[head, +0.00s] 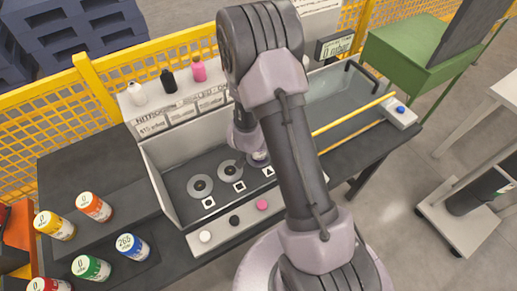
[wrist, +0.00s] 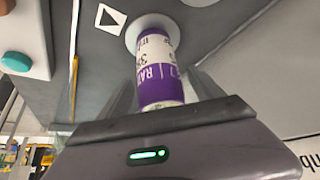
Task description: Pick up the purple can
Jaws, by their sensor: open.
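The purple can (wrist: 158,72), with a white printed label band, stands on a round pale pad (wrist: 150,32) in the wrist view. My gripper (wrist: 163,92) is open, with one finger on each side of the can's near part. Whether the fingers touch the can cannot be told. In the head view my arm hides most of the can and gripper, which are inside the grey tray-like station (head: 184,215) behind my arm.
Two empty round pads (head: 201,186) lie left of my arm. Several coloured cans, such as a blue one (head: 132,247), stand at the left. White, black and pink bottles (head: 198,69) stand on the back ledge. A yellow bar (head: 350,115) runs along the right side.

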